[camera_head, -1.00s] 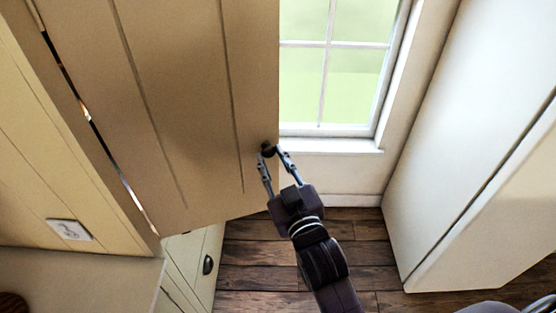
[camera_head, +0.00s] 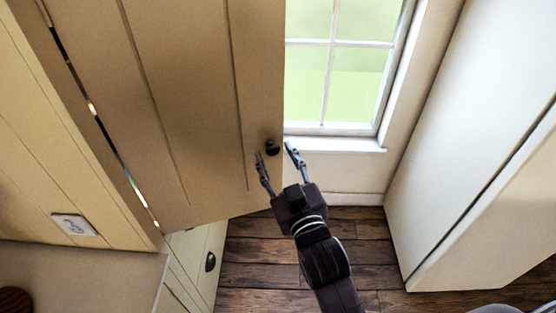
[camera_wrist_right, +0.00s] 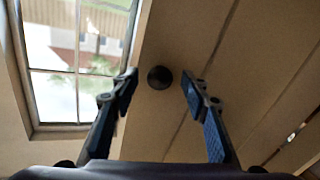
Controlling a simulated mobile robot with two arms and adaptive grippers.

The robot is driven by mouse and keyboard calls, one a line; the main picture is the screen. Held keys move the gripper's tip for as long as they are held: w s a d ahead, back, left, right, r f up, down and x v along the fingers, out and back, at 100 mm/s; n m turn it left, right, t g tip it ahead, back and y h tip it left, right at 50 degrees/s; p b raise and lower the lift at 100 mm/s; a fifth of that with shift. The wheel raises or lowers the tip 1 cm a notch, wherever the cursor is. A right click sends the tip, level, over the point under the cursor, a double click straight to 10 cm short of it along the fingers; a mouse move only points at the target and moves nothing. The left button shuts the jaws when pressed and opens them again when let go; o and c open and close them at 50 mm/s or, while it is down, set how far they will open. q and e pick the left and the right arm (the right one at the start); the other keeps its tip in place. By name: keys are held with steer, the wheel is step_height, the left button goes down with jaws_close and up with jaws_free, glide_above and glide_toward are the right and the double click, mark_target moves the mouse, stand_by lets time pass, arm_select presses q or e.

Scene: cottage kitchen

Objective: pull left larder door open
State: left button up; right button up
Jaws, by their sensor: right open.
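The left larder door (camera_head: 185,100) is a tan panelled door that stands swung open at the upper left of the head view, with a gap along its hinge side. Its dark round knob (camera_head: 272,147) sits near the free edge. My right gripper (camera_head: 274,150) is open at the knob, with its fingers spread apart. In the right wrist view the knob (camera_wrist_right: 160,77) shows between and just beyond the open fingertips (camera_wrist_right: 158,84), touching neither finger. My left gripper is not in view.
A window (camera_head: 340,65) with a white sill is behind the door's free edge. A pale cabinet side (camera_head: 465,150) stands at right. A low cabinet with a dark cup pull (camera_head: 210,262) is below the door. Wooden floor (camera_head: 265,265) lies clear between.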

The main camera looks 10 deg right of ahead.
steer(key=s, duration=1.2)
steer(key=shift+d, duration=0.45)
steer(key=shift+c, duration=0.4)
